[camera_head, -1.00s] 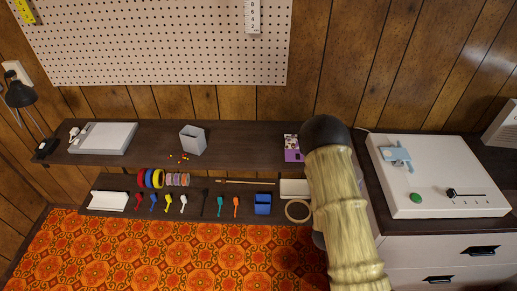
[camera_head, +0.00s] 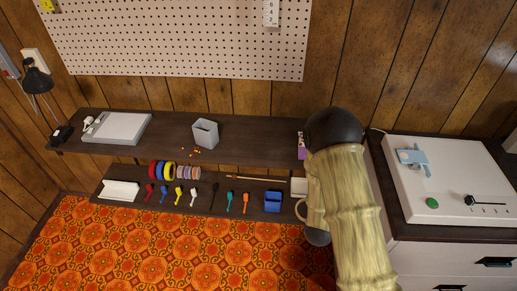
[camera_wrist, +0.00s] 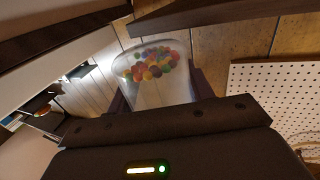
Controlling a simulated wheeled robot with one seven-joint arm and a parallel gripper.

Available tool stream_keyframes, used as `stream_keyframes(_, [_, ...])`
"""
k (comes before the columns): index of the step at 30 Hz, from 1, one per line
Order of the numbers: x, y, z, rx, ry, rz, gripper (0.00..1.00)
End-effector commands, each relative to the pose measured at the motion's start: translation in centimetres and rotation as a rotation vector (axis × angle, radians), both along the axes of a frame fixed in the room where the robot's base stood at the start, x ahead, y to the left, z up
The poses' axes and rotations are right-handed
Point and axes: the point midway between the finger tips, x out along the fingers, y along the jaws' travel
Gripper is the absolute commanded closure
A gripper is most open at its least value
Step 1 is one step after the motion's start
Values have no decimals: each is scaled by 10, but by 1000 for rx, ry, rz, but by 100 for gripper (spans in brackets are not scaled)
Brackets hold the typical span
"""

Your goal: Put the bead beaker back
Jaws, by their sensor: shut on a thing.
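The bead beaker (camera_wrist: 155,68) is a clear cup with several coloured beads, seen in the wrist view. My gripper (camera_wrist: 160,90) is shut on it, with a dark finger on each side of the cup. In the head view my gripper and the beaker are hidden behind my own arm. Several small loose beads (camera_head: 191,152) lie on the upper dark shelf (camera_head: 255,148), beside a grey open box (camera_head: 205,133).
A grey flat case (camera_head: 116,128) and a black lamp (camera_head: 36,80) are at the left. The lower shelf holds tape rolls (camera_head: 162,170), coloured tools and a blue holder (camera_head: 272,202). A white machine (camera_head: 450,180) stands on the right cabinet.

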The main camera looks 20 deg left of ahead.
Motion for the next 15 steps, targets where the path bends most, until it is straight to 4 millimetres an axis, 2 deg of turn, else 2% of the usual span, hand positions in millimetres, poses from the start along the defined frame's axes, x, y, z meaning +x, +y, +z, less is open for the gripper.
stream_keyframes(1, [-5, 29, 5, 5, -4, 60, 72])
stream_keyframes(5, [-22, 93, 22, 2, -5, 200, 72])
stream_keyframes(9, [-51, 158, 44, 0, -7, 357, 72])
stream_keyframes(12, [-75, 197, 59, -2, -7, 459, 72])
stream_keyframes(15, [-95, 223, 70, -6, -5, 534, 72])
